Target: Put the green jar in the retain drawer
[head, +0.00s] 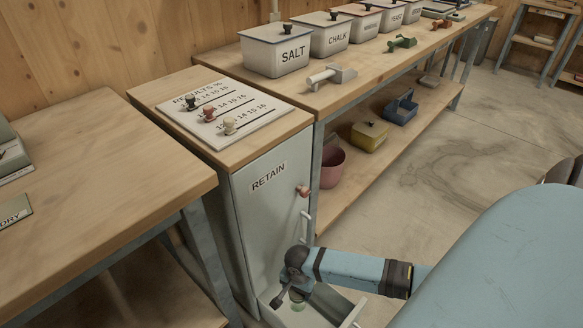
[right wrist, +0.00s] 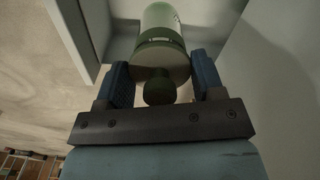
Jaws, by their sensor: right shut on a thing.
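The retain drawer (head: 348,318) is pulled out low at the front of the grey cabinet labelled RETAIN (head: 262,215). My right gripper (head: 293,293) points down at the drawer opening. A small bit of the jar (head: 298,305) shows below the fingers in the head view. Whether its base touches the drawer floor is hidden. My left gripper is out of view.
A red knob (head: 303,191) and a pale handle (head: 307,228) stick out from the cabinet front. A results board (head: 255,107) with pegs lies on top. A bench (head: 90,190) stands left; a long bench with labelled bins (head: 275,55) runs behind.

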